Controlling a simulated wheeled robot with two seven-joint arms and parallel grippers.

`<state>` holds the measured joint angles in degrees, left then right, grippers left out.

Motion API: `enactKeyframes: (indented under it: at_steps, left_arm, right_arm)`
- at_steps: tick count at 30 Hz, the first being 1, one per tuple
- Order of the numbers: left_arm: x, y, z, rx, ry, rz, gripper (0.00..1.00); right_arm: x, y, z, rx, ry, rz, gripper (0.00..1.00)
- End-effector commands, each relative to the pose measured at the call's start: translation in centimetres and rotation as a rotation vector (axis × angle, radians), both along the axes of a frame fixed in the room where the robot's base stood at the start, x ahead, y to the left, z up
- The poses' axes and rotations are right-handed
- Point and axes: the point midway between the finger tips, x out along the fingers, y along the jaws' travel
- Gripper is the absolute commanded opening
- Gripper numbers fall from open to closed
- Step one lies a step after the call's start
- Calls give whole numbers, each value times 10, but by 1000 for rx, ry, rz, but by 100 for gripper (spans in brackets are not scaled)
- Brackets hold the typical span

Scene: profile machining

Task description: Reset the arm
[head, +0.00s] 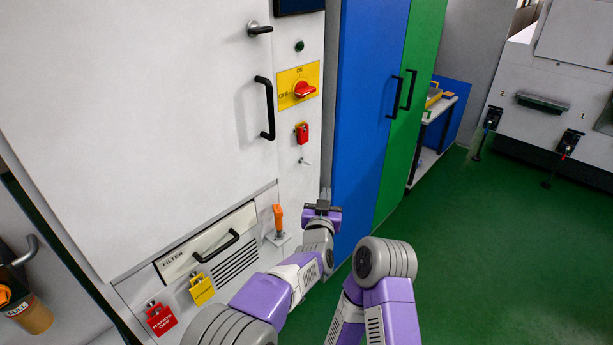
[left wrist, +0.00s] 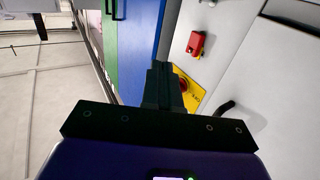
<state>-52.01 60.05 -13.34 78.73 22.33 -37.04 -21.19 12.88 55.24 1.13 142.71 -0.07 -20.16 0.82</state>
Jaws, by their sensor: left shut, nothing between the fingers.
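My left arm reaches forward in the head view, and its gripper (head: 322,208) is held in front of the white machine cabinet (head: 130,110), near the blue door. In the left wrist view the two dark fingers (left wrist: 162,88) are together with nothing between them. The fingers appear apart from the cabinet front. My right arm (head: 385,262) is folded with its grey joint and purple links at the bottom middle; its gripper is out of view.
The cabinet carries a red rotary switch on a yellow plate (head: 299,87), a red padlock (head: 302,132), an orange lever (head: 278,218), a filter drawer (head: 205,243) and door handles. A blue door (head: 365,120) and green door (head: 415,90) stand beside it. Green floor (head: 480,260) is clear at right.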

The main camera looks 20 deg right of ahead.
Motion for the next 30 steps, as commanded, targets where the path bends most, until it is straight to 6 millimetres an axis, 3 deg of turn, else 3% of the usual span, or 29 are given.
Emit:
enactKeyframes:
  at_steps: [5,8,11,13,17,20,23,26,30]
  left_arm:
    - [1,4,-5,5,10,5,0]
    - [10,23,-28,25,57,24,0]
    - [23,61,-73,58,156,60,0]
    - [28,95,-113,84,249,89,0]
    - [21,163,-187,120,438,143,0]
    - [0,214,-241,138,596,183,0]
    - [-34,263,-291,142,763,222,0]
    - [-80,307,-333,131,942,257,0]
    - [-164,355,-374,91,1201,296,0]
  right_arm:
    - [0,0,0,0,0,0,62]
    - [0,0,1,0,0,0,62]
    - [0,0,2,0,0,0,62]
    - [0,0,3,0,0,0,62]
    - [0,0,5,0,0,0,62]
    - [0,0,7,0,0,0,62]
    - [0,0,8,0,0,0,62]
    - [0,0,10,0,0,0,62]
    - [0,0,12,0,0,0,62]
